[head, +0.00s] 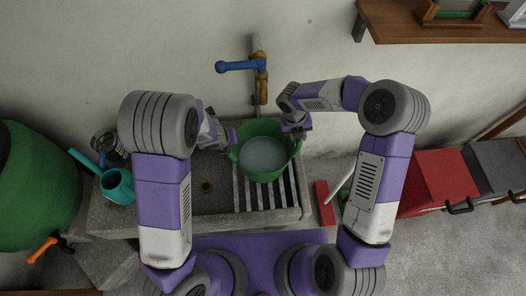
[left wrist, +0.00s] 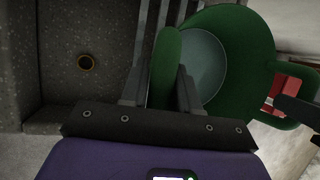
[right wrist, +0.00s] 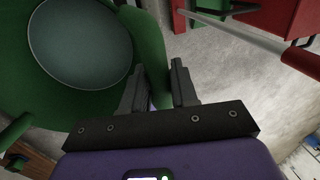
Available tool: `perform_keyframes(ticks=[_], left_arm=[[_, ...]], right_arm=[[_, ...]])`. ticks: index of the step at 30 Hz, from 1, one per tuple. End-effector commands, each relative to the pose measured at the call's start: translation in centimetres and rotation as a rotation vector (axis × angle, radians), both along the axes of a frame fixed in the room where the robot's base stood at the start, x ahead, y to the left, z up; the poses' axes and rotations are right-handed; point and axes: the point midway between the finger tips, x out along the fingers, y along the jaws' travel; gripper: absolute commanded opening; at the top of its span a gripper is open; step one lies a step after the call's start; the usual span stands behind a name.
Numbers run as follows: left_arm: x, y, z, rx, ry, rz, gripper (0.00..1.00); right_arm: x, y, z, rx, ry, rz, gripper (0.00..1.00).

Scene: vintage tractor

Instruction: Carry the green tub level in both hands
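The green tub (head: 262,174) is at the right part of the stone sink, over the slatted rack, and looks about level. A smooth grey-green surface, perhaps liquid, shows inside it. Its left handle (left wrist: 165,62) lies between the fingers of my left gripper (left wrist: 160,88), which looks shut on it. Its right handle (right wrist: 155,62) lies between the fingers of my right gripper (right wrist: 157,85), which also looks shut on it. In the head view my right gripper (head: 297,131) is at the tub's right rim, and my left is partly hidden by its arm. I cannot tell whether the tub touches the rack.
The sink (head: 212,202) has a drain and bare basin left of the slatted rack (head: 247,198). A blue-handled tap (head: 240,66) is on the wall behind. A teal watering can (head: 117,186) and glass jar stand left.

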Motion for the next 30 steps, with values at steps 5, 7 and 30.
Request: perform_keyframes(ticks=[5, 7, 30], left_arm=[[-0.01, 0.01, 0.0, 0.0, 0.0, 0.0, 0.02], [-0.01, 0.01, 0.0, 0.0, 0.0, 0.0, 0.0], [-0.03, 0.03, -0.01, 0.001, 0.001, 0.0, 0.0]], right_arm=[[0.01, -0.01, 0.02, 0.0, 0.0, 0.0, 0.0], [0.01, 0.0, 0.03, 0.0, 0.0, 0.0, 0.0], [0.04, -0.02, 0.06, 0.0, -0.001, 0.0, 0.0]])
